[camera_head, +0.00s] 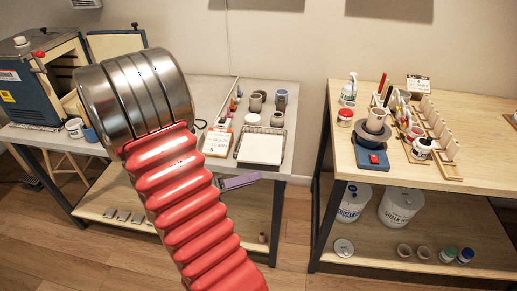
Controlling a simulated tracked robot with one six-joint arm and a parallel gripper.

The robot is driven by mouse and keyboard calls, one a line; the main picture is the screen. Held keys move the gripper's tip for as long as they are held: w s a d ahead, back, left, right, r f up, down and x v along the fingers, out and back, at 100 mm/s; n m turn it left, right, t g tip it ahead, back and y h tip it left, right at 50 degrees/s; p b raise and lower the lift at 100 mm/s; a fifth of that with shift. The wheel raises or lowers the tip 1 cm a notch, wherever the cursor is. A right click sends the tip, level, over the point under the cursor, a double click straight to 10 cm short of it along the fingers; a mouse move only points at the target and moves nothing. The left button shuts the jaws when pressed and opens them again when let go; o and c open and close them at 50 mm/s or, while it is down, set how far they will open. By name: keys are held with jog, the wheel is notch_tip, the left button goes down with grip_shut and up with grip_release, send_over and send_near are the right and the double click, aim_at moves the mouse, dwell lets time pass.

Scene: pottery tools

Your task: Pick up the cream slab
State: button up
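The cream slab (262,149) is a pale, flat, roughly square piece. It lies in or on a dark-rimmed tray (238,146) near the front edge of the grey table. Nothing covers it in this view. My red ribbed arm with its metal joint rises in the left foreground, to the left of the slab. I cannot make out my gripper or its fingers in this view.
A white sign (217,142) stands left of the slab, with several cups behind it. A purple-grey bar (240,181) shows just below the table's front edge. A wooden table (375,168) crowded with pottery items stands right, across a gap. A blue kiln-like box (36,92) is left.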

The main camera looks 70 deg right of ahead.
jog(key=d+f+n+t+h, duration=0.1)
jog(key=d+f+n+h, duration=0.2)
jog(key=d+f+n, duration=0.2)
jog(key=d+n, duration=0.1)
jog(key=n, duration=0.2)
jog(key=shift+n, duration=0.3)
jog(key=shift+s, duration=0.1)
jog(key=x, duration=0.8)
jog(key=shift+d, duration=0.2)
jog(key=shift+s+r, duration=0.1)
jog(key=shift+s, duration=0.1)
jog(key=shift+x, duration=2.6)
jog(key=shift+r, duration=0.15)
jog(key=shift+a, duration=0.1)
grip_shut()
